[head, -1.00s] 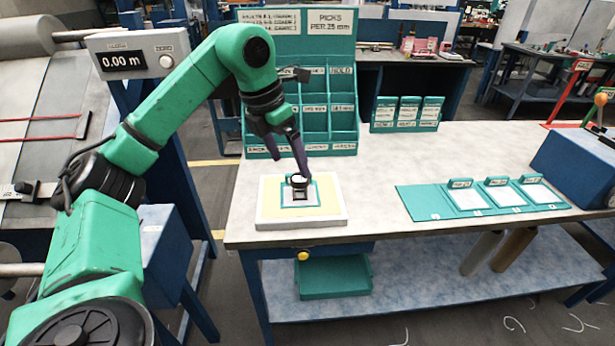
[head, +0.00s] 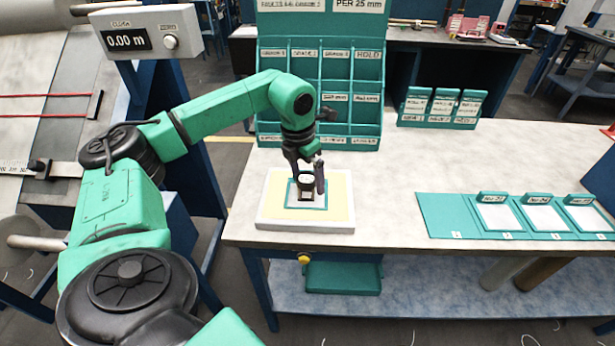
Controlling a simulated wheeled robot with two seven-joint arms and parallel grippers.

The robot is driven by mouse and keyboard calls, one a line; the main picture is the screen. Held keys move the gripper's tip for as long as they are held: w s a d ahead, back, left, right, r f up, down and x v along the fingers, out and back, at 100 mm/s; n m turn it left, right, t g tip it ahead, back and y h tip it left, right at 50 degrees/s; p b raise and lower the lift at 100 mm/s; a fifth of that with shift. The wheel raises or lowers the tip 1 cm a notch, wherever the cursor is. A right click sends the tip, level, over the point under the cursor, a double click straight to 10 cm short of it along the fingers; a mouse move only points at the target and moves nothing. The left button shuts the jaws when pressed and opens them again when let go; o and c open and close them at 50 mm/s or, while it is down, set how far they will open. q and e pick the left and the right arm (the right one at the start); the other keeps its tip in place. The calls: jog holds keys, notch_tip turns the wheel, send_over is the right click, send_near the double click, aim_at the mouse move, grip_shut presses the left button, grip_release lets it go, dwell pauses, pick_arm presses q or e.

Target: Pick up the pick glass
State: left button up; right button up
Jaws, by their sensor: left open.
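The pick glass (head: 305,182) is a small dark piece with a round, pale-topped lens. It stands on the teal-framed square in the middle of the cream-and-white pad (head: 340,200) on the table. My left gripper (head: 307,184) points down over the pad, with its fingers apart on either side of the pick glass. The fingers partly hide the pick glass, and I cannot tell whether they touch it. My right gripper is not in view.
A teal pigeonhole rack (head: 368,115) stands behind the pad. A teal board with labelled white cards (head: 470,215) lies to the right. A small teal card holder (head: 442,108) stands at the back. The table (head: 390,180) between pad and board is clear.

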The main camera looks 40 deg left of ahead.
pick_arm(q)
jog(key=shift+s+f, duration=0.1)
jog(key=shift+f, duration=0.35)
jog(key=c, duration=1.3)
jog(key=shift+c, duration=0.2)
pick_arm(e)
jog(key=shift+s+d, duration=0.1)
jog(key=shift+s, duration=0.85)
